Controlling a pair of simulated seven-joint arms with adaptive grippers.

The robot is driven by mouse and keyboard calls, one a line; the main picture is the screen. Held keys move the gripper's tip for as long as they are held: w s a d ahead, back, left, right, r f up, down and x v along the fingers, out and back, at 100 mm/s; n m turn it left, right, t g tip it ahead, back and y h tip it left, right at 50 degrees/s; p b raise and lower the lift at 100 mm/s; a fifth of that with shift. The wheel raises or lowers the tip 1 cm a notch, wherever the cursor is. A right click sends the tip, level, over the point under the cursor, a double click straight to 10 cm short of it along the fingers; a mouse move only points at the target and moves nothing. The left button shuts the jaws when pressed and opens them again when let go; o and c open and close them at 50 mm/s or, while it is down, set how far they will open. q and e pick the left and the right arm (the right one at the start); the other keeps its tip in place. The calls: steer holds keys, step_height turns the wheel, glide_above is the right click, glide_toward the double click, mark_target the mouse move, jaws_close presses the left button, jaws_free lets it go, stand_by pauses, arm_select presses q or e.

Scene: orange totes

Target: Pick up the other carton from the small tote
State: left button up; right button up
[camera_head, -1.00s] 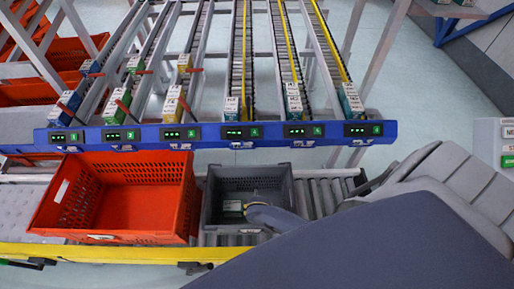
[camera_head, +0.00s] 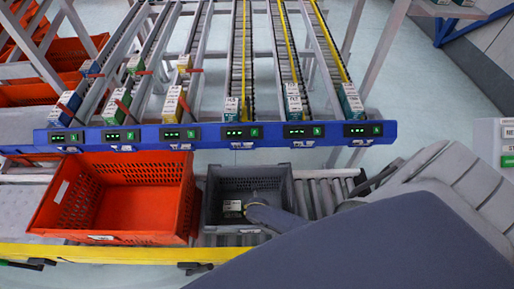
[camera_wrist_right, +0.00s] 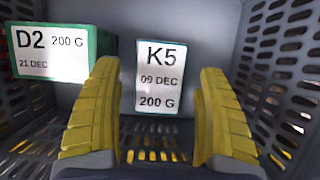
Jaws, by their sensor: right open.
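The small grey tote (camera_head: 210,215) stands on the rollers, right of the big orange tote. In the right wrist view, a carton labelled K5 (camera_wrist_right: 157,78) with a white face lies between my right gripper's yellow fingers (camera_wrist_right: 157,125). The fingers are open, with a gap on both sides of the carton. A green-edged carton labelled D2 (camera_wrist_right: 50,52) lies left of the left finger, inside the tote. In the head view a white label (camera_head: 232,205) shows in the tote, beside my right gripper (camera_head: 254,198); my arm hides part of the tote. My left gripper is not in view.
The orange tote (camera_head: 185,205) looks empty. Perforated tote walls (camera_wrist_right: 285,75) stand close around my right gripper. A blue rail (camera_head: 220,134) with lit displays runs behind the totes, below sloping lanes holding several cartons.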

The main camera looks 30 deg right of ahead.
steer(key=shift+w+f, duration=0.15)
steer(key=shift+f, duration=0.3)
steer(key=shift+o, duration=0.2)
steer(key=c, duration=1.5)
